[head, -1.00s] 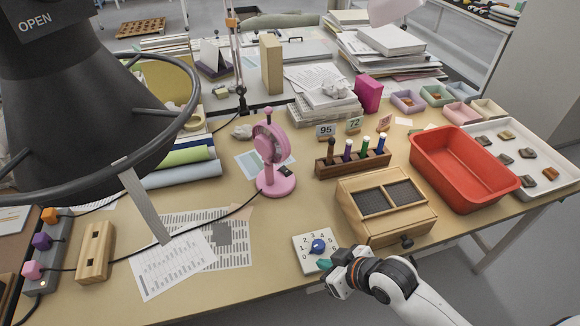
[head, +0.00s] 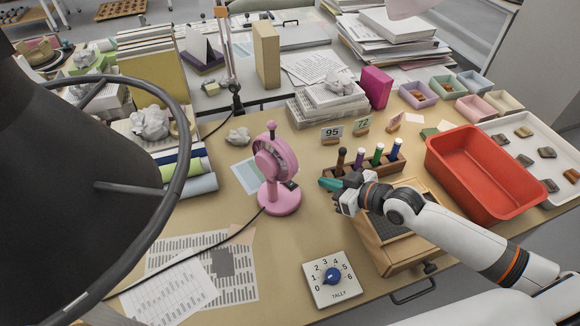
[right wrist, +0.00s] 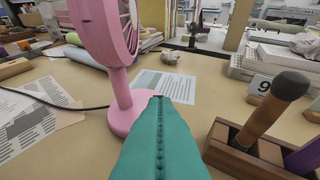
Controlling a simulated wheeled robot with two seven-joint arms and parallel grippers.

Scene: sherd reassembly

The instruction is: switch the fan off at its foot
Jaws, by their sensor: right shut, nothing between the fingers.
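The pink fan (head: 274,170) stands upright on the table on its round pink foot (head: 279,199). A dark switch (head: 291,186) shows at the foot's upper right side. My right gripper (head: 324,184) is shut and empty, its teal fingers pointing left toward the fan, a short way right of the foot. In the right wrist view the teal fingers (right wrist: 160,140) lie together, and the fan's foot (right wrist: 124,113) is just beyond and left of their tips. The fingers appear apart from the foot. The switch cannot be made out in the wrist view. My left gripper is not in view.
A wooden rack with marker-like tools (head: 368,160) stands close behind my right gripper. A wooden box (head: 398,245) lies beneath my right forearm, and a red tub (head: 478,170) is at right. A tally dial (head: 331,277) lies in front. A dark cable runs left from the fan.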

